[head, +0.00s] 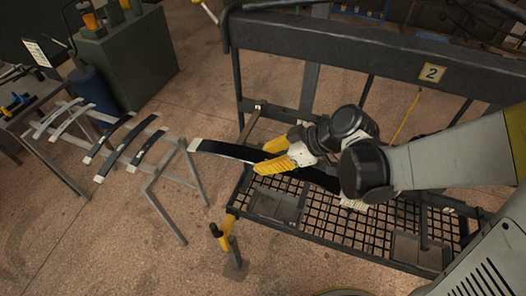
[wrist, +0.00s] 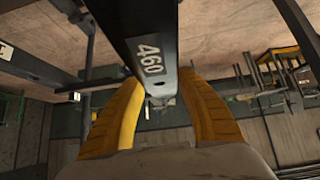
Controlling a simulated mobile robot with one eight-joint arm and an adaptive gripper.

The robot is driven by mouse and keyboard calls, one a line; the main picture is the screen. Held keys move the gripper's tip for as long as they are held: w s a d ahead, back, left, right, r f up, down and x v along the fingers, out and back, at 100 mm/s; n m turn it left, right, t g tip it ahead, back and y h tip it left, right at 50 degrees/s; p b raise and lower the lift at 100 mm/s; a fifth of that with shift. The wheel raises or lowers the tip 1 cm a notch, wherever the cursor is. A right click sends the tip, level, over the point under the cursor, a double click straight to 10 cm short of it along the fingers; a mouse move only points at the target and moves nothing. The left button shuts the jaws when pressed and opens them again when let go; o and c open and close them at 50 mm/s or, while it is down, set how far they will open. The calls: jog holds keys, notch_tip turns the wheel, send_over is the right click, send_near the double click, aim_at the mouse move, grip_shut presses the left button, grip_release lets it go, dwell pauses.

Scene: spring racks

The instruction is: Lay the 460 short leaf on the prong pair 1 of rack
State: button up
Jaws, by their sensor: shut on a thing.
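A long dark leaf with a white end (head: 208,147) is held by my gripper (head: 263,158), between its yellow fingers. In the wrist view the same leaf, marked 460 (wrist: 149,54), runs away from between the fingers (wrist: 160,88). In the head view it hangs above the mesh platform of the dark rack (head: 310,38), its white end reaching out past the platform's left side. A brown bar (head: 251,122) juts from the rack behind the leaf. I see no number 1; my arm hides part of the rack.
A grey stand (head: 165,172) at left holds several dark and light leaves (head: 152,146). A green cabinet (head: 136,60) stands behind left. The floor between stand and rack is clear.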

jog(key=w+d+f+b, duration=0.3)
jog(key=w+b, duration=0.1)
jog(key=w, duration=0.5)
jog(key=shift+w+d, duration=0.2)
dwell(0.5)
jog(key=shift+f, duration=0.1)
jog(key=o, duration=1.3)
jog(key=shift+s, duration=0.1)
jog(key=shift+o, duration=0.2)
jog(key=v, duration=1.2)
